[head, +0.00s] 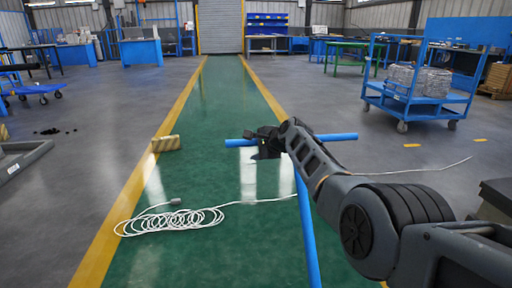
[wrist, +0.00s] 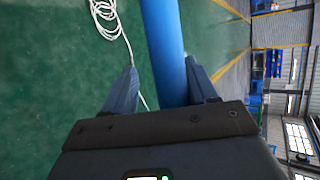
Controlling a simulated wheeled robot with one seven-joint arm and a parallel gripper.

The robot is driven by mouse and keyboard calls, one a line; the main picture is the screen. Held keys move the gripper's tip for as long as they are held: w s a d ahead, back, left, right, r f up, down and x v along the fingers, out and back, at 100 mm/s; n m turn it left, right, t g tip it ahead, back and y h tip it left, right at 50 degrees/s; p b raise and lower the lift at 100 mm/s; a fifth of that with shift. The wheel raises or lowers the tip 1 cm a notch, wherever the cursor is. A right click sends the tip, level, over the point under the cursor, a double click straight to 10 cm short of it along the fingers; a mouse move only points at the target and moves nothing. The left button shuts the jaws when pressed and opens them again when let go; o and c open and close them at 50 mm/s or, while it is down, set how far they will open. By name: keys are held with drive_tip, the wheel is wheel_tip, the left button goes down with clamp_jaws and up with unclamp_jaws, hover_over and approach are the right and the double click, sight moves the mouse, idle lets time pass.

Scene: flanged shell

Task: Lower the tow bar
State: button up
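The tow bar is a blue T: a level crossbar (head: 336,137) with a long shaft (head: 307,232) running toward me. My gripper (head: 264,146) is at the crossbar, left of where the shaft meets it. In the wrist view, the blue bar (wrist: 163,45) runs between the two spread fingers of my gripper (wrist: 161,82). The bar lies closer to the right finger, with a clear gap to the left finger. The fingers are open and not closed on it. My gripper and forearm hide part of the crossbar and the top of the shaft.
A coiled white cable (head: 170,219) lies on the green lane, its line trailing right behind the shaft. A wooden block (head: 166,143) sits on the left yellow stripe. A blue cart (head: 418,97) stands at the right. The lane beyond the crossbar is clear.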

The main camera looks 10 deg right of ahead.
drive_tip(key=shift+a, duration=0.15)
drive_tip(key=shift+r, duration=0.15)
drive_tip(key=shift+s+d+r+p, duration=0.2)
drive_tip(key=shift+s+r+p, duration=0.15)
drive_tip(key=shift+p, duration=0.5)
drive_tip(key=p+v, duration=0.4)
drive_tip(key=v, duration=0.2)
drive_tip(key=shift+s+d+p, duration=0.2)
drive_tip(key=shift+s+p, duration=0.1)
drive_tip(key=shift+p, duration=0.05)
